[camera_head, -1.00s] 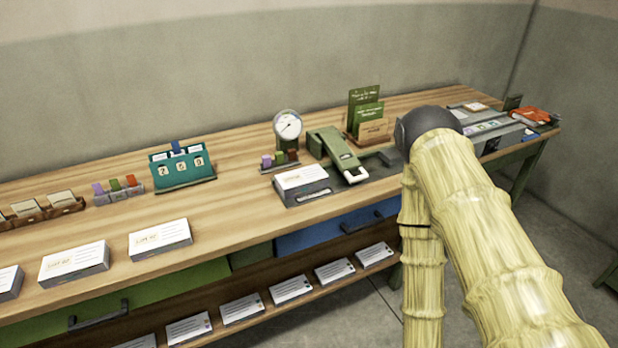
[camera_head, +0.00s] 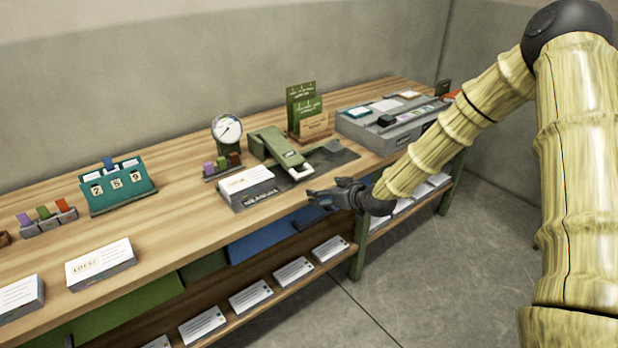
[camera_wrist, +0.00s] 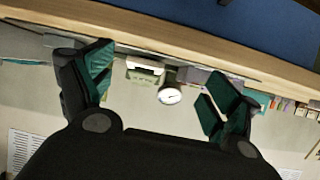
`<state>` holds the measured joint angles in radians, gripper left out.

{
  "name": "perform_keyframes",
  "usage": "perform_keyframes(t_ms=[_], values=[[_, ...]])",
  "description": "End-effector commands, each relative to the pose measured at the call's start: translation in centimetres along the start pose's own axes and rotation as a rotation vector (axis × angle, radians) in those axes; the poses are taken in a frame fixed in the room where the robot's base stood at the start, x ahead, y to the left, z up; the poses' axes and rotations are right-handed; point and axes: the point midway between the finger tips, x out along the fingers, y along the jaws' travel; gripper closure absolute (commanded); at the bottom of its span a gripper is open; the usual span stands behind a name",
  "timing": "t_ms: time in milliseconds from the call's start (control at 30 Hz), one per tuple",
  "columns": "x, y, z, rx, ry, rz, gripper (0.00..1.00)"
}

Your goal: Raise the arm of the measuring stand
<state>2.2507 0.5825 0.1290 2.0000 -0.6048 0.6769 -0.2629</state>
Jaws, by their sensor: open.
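A green device with a sloping arm (camera_head: 275,146) and a pale loop handle (camera_head: 300,171) at its low front end stands on a dark base on the bench. I take it to be the measuring stand. A round white dial (camera_head: 227,130) stands just behind and left of it. In the wrist view the device's front (camera_wrist: 145,67) and the dial (camera_wrist: 169,95) appear upside down between my fingers. My gripper (camera_head: 318,199) is open and empty, just off the bench's front edge, in front of and below the handle, not touching it. Its spread fingers also show in the wrist view (camera_wrist: 160,78).
A stack of cards in a grey tray (camera_head: 247,188) sits left of the handle, close to my gripper. The wooden bench edge and blue drawer (camera_head: 270,238) are close to my gripper.

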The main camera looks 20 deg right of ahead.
Motion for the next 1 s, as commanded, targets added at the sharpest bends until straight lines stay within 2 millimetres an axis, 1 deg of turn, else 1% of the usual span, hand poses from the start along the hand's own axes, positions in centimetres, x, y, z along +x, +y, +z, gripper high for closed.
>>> perform_keyframes(t_ms=[33,100,200,367,800,1000], values=[[0.0,0.8,-1.3,-0.01,0.026,0.005,0.11],[-0.1,1.5,-2.5,-0.024,0.049,0.007,0.11],[0.1,1.8,-3.2,-0.033,0.061,0.008,0.11],[1.3,1.8,-3.4,-0.034,0.061,0.008,0.11],[7.1,1.8,-3.7,-0.034,0.06,0.007,0.11],[9.3,1.8,-3.8,-0.033,0.059,0.008,0.11]])
